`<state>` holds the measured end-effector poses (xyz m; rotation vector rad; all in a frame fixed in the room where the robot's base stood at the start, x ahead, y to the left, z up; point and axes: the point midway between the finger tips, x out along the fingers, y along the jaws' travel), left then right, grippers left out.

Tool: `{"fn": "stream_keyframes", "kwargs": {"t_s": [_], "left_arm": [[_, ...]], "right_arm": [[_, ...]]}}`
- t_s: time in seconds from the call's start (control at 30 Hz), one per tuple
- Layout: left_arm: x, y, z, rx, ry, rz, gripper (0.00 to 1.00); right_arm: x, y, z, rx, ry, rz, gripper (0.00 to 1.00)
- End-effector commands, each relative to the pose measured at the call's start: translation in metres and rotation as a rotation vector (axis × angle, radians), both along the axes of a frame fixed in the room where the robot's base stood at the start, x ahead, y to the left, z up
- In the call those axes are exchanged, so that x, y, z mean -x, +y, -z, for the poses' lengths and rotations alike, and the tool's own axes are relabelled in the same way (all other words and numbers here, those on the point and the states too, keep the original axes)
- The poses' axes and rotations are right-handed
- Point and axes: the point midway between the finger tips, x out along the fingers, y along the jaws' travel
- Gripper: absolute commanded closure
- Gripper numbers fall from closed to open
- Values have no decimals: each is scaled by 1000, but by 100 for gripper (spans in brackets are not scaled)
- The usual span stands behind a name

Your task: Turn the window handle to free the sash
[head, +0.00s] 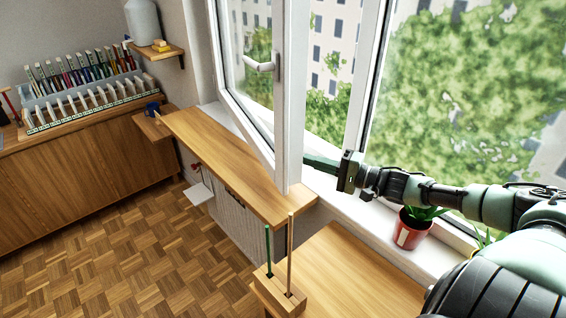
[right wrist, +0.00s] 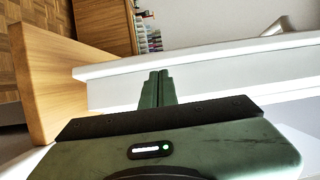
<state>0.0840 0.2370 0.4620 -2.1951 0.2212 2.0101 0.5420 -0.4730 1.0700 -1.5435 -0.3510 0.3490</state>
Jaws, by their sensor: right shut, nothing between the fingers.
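The white window sash (head: 290,100) stands swung inward, apart from the fixed frame (head: 362,80), over the wooden sill board. Its handle (head: 262,66) is a pale lever on the sash's room side, lying roughly level with its grip to the left. A grey bent piece at the upper right of the right wrist view looks like the handle (right wrist: 274,27). My right gripper (head: 318,161) is shut and empty, low at the sash's free edge on its window side. Its fingers (right wrist: 157,88) point at the white sash; contact is unclear. My left gripper is out of view.
A red pot with a plant (head: 411,228) stands on the white window ledge beneath my right arm. The wooden sill board (head: 225,160) runs under the sash. A wooden block with two upright sticks (head: 278,292) stands in front. A dish-rack-like holder (head: 85,100) stands at left.

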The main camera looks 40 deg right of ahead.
Motion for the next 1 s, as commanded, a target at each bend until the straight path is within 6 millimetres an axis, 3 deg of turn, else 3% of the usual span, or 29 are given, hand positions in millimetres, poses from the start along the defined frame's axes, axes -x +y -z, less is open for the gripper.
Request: {"fn": "stream_keyframes", "kwargs": {"t_s": [0.4, 0.63, 1.0], "left_arm": [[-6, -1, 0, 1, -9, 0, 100], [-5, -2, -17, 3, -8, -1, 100], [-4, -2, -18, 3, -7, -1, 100]], "right_arm": [[-47, 23, -3, -3, -5, 0, 100], [-56, 53, -3, -3, -1, 0, 100], [-61, 56, -4, 2, -4, 9, 100]]}}
